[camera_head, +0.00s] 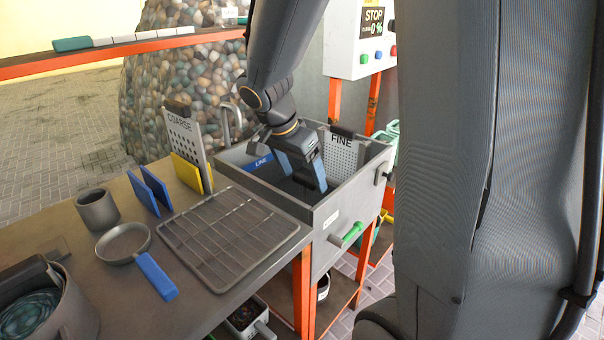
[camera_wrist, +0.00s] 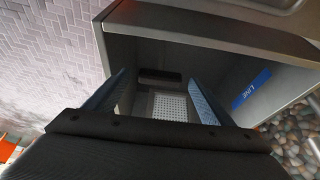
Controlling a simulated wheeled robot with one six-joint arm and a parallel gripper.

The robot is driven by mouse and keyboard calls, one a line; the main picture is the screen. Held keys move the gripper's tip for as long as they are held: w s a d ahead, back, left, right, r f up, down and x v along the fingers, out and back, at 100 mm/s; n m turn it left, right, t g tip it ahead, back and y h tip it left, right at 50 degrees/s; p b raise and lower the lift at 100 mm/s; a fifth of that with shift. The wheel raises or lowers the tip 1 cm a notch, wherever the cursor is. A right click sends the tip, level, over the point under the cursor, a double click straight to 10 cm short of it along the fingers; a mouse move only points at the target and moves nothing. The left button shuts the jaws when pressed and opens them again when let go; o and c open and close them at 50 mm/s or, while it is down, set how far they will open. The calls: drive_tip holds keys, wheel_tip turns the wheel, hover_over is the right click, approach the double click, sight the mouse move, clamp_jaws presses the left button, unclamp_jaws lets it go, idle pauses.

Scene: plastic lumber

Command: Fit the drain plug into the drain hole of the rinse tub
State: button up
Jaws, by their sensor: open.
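The rinse tub (camera_head: 345,205) is a grey open box with a blue "LINE" mark on its inner wall; it also shows in the wrist view (camera_wrist: 220,42). My gripper (camera_head: 303,180) points down into the tub. Its two blue fingers are apart, with nothing seen held between them. In the wrist view my gripper (camera_wrist: 158,85) frames part of the tub's inside and a white perforated panel beyond. I cannot make out the drain plug or the drain hole in either view. Most of the tub floor is hidden by the near wall, my gripper and shadow.
A "FINE" screen (camera_head: 341,158) stands at the tub's far side, a "COARSE" screen (camera_head: 186,138) at its left. A wire rack (camera_head: 228,235), a blue-handled pan (camera_head: 124,243) and a grey cup (camera_head: 97,209) are on the bench. A green handle (camera_head: 352,233) projects from the tub's front.

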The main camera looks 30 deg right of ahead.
drive_tip(key=v, duration=0.7)
drive_tip(key=shift+a+r, duration=0.2)
drive_tip(key=shift+r, duration=0.15)
drive_tip(key=shift+s, duration=0.1)
